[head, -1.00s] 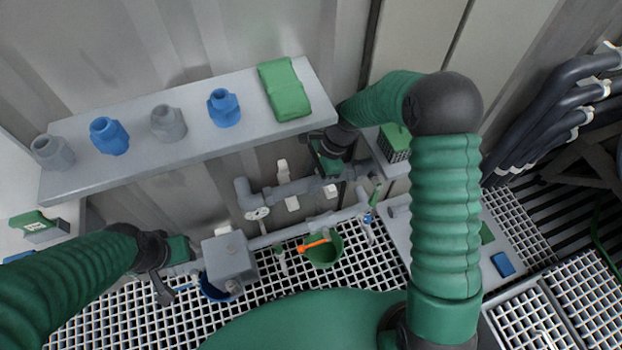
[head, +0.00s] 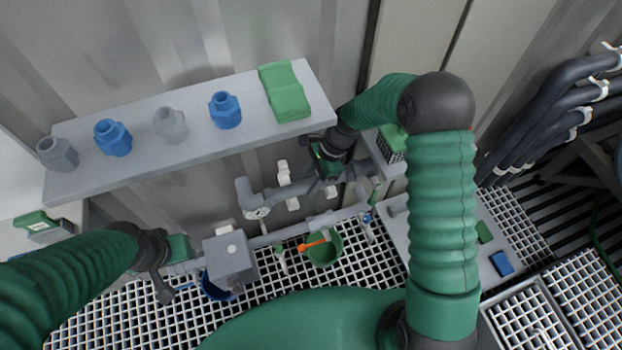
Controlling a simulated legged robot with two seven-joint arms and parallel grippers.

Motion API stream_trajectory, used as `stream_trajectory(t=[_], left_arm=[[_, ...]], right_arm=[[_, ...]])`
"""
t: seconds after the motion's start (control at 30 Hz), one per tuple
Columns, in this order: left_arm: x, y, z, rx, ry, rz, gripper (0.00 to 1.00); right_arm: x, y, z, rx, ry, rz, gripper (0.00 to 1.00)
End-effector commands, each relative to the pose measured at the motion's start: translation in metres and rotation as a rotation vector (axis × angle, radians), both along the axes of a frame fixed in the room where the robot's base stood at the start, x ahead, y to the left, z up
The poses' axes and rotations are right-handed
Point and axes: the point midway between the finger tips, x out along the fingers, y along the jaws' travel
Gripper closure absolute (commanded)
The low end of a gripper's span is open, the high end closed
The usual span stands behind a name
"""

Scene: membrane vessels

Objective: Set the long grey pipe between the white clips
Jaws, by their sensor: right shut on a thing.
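The long grey pipe (head: 291,191) runs along the wall below the shelf. Its left part is near a grey elbow (head: 243,192) with a round valve handle. White clips (head: 284,172) show on the wall just above the pipe, and another white clip piece (head: 292,204) shows just below it. My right gripper (head: 328,179) reaches down from behind the shelf's right end and is shut on the pipe's right part; its fingertips are partly hidden and blurred. My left gripper (head: 184,262) is beside a grey box (head: 230,258) at lower left; its fingers are unclear.
A grey shelf (head: 190,150) above holds blue and grey fittings and a green cloth-like block (head: 284,92). A lower grey pipe (head: 290,232) crosses below, with a green bucket (head: 324,247) and an orange-handled tool (head: 314,241). Grated floor lies beneath.

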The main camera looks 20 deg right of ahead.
Motion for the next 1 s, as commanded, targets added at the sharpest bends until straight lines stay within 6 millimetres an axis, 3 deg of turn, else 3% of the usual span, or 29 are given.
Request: stream_trajectory(t=[0.13,0.17,0.33,0.7,0.87,1.0], left_arm=[[0.0,0.0,-0.001,0.0,0.0,0.0,0.64],[0.0,0.0,-0.001,0.0,0.0,0.0,0.64],[0.0,0.0,-0.001,0.0,0.0,0.0,0.64],[0.0,0.0,0.003,0.0,0.0,0.0,0.64],[0.0,0.0,0.018,0.0,0.0,0.0,0.64],[0.0,0.0,0.034,0.0,0.0,0.0,0.64]], right_arm=[[-0.001,0.0,-0.002,0.0,0.002,0.0,1.0],[-0.001,0.0,-0.002,0.0,0.003,0.0,0.6],[-0.001,0.0,-0.002,0.0,0.002,0.0,0.39],[-0.001,-0.003,0.006,-0.001,0.002,-0.001,0.39],[0.0,-0.015,0.039,-0.002,0.0,-0.002,0.39],[0.001,-0.031,0.079,-0.002,-0.001,-0.003,0.39]])
